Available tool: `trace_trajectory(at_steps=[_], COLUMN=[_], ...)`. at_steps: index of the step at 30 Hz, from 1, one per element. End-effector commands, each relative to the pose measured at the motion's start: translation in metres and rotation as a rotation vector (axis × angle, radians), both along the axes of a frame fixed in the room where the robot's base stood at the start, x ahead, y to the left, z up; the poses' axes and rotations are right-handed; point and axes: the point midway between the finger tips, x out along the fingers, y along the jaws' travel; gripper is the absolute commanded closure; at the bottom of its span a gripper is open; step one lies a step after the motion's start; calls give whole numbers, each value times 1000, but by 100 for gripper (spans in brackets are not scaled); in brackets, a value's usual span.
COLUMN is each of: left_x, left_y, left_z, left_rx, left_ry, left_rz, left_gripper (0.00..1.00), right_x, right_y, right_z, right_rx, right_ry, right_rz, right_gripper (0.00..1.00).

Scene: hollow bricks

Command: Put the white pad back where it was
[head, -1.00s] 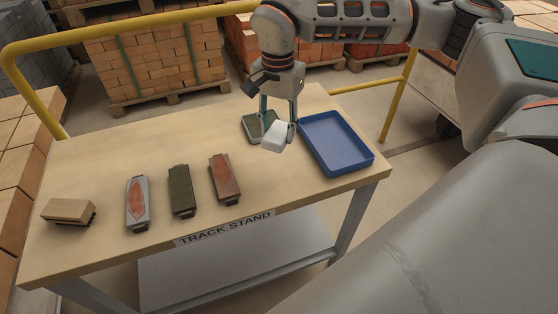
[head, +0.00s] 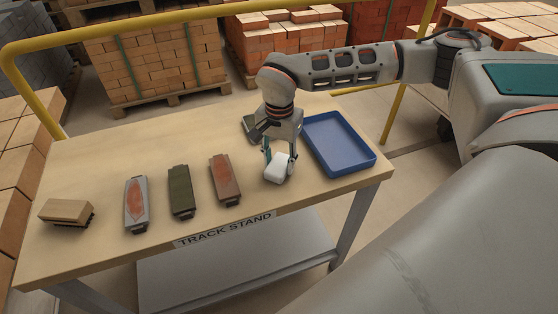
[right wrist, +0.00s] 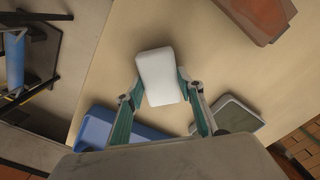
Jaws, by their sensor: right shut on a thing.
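The white pad (head: 278,168) is held between the fingers of my right gripper (head: 280,158), above the table between the reddish-brown block and the blue tray. The white pad also shows in the right wrist view (right wrist: 160,77), with the two teal fingers of my right gripper (right wrist: 162,92) on either side of it. In the head view I cannot tell whether the pad touches the table. My left gripper is not in view.
The wooden table (head: 110,170) carries a blue tray (head: 338,143) at right, a dark green-grey pad (head: 249,125) partly behind my gripper, a reddish-brown block (head: 224,180), a green block (head: 181,190), a grey block with a red patch (head: 136,203) and a wooden brush (head: 67,211).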

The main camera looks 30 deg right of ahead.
Motion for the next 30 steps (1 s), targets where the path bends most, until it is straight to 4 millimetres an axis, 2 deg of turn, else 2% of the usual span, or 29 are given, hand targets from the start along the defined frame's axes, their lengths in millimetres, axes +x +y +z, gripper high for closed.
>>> trace_trajectory(at_steps=[6,7,9,18,22,26,30], left_x=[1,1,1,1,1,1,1], left_y=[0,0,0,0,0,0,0], left_z=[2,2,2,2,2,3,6], left_rx=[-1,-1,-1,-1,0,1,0], left_ry=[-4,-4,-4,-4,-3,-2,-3], left_rz=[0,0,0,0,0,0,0], left_gripper=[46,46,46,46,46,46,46], right_x=[0,0,0,0,0,1,1], right_y=[0,0,0,0,0,0,0], right_z=[-3,-3,-3,-2,4,23,53], right_rx=[-1,-1,0,0,0,0,0], right_ry=[1,1,0,0,-1,-4,-4], right_rz=[0,0,0,0,0,0,0], right_gripper=[80,60,46,46,46,46,46])
